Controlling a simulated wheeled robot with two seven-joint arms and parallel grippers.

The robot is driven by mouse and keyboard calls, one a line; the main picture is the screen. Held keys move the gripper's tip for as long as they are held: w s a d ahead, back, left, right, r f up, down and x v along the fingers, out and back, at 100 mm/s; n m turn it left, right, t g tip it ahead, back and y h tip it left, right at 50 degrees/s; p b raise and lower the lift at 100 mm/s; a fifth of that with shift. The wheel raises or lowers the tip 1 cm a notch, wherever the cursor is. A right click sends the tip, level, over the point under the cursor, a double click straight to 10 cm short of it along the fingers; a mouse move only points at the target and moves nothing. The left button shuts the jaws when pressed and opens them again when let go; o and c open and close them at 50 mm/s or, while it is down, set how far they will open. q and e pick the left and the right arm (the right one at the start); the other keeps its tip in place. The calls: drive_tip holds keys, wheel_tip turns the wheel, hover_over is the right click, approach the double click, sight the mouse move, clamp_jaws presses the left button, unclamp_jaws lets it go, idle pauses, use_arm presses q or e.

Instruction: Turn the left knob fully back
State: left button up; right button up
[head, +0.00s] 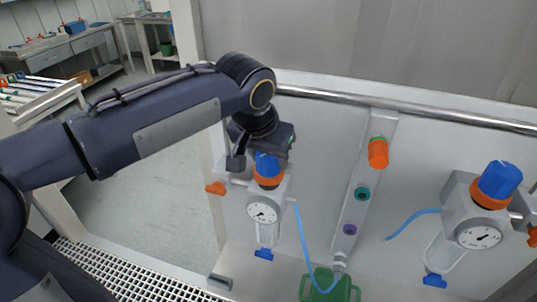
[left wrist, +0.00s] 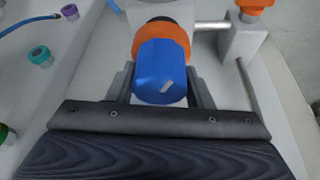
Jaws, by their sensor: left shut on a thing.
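The left knob (head: 268,166) is a blue cap above an orange ring, on top of a grey regulator body with a round gauge (head: 263,212). In the left wrist view the blue knob (left wrist: 160,72) shows a pale slot-like mark on its face, with the orange ring (left wrist: 162,40) behind it. My left gripper (head: 262,155) comes from above and is shut on the blue knob, one finger on each side of it. In the left wrist view my left gripper (left wrist: 160,90) has its fingers beside the knob. My right gripper is not in view.
A second regulator with a blue knob (head: 500,180) stands at the right. Between them a grey panel (head: 352,200) bears an orange fitting (head: 378,153) and teal and purple ports. A metal rail (head: 400,108) runs behind.

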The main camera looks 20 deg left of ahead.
sight(269, 179)
use_arm(q)
drive_tip(key=n+y, duration=0.2)
drive_tip(key=n, duration=0.3)
drive_tip(key=shift+n, duration=0.3)
idle(0.4)
drive_tip(key=o, duration=1)
drive_tip(key=v, duration=0.7)
drive_tip(key=shift+r, duration=0.4)
drive_tip(key=shift+s, duration=0.1)
